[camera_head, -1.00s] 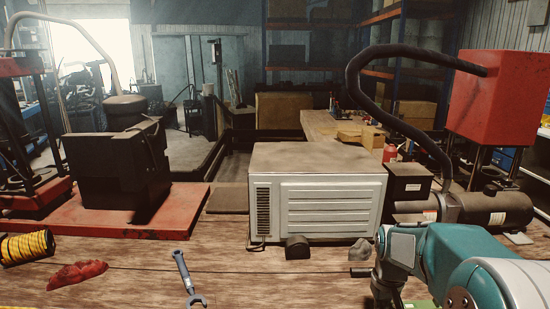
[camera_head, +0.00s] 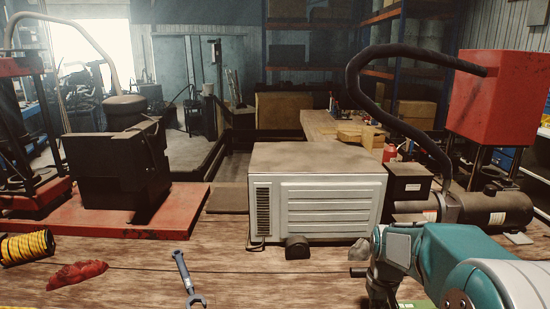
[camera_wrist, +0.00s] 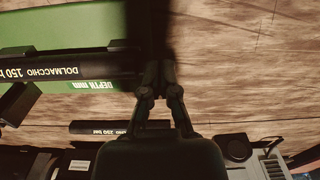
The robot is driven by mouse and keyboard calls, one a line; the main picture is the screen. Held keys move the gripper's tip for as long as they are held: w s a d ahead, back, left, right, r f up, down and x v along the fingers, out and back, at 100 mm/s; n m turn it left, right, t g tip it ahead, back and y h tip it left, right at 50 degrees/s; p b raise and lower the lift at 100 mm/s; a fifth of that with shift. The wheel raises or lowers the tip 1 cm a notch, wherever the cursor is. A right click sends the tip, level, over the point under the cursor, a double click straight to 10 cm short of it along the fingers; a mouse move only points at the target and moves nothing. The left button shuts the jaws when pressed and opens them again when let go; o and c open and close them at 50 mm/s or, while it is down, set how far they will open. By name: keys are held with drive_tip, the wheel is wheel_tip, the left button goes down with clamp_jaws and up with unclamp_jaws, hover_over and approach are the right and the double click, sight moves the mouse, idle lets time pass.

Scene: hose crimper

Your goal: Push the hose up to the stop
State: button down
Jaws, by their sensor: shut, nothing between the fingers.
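In the wrist view, a black hose (camera_wrist: 60,70) with white lettering reading "150" lies along a green fixture (camera_wrist: 75,20) marked "DEPTH mm". My gripper (camera_wrist: 158,72) is shut with nothing held, beside the hose's right end. A dark blurred shape above the fingertips hides part of that area, so I cannot tell whether the gripper touches the hose. The stop cannot be made out. In the head view only a green sliver of the fixture (camera_head: 415,303) shows under my arm, and the fingertips are hidden.
A second black hose (camera_wrist: 100,127) marked "250 bar" lies apart on the wooden bench. A wrench (camera_head: 185,278), red cloth (camera_head: 77,275) and yellow rope coil (camera_head: 27,247) lie left. A white metal box (camera_head: 335,205) stands behind. Bench wood right of the fixture in the wrist view is clear.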

wheel_tip(320, 180, up, 8)
idle(1.0)
drive_tip(key=s+a+r+t, duration=0.1)
drive_tip(key=s+a+t, duration=0.1)
drive_tip(key=s, duration=0.8)
drive_tip(key=s+a+r+t, duration=0.2)
drive_tip(key=s+a, duration=0.3)
drive_tip(key=s, duration=0.5)
drive_tip(key=shift+s+a+r+t, duration=0.2)
drive_tip(key=shift+s+t, duration=0.2)
drive_tip(key=shift+t, duration=0.4)
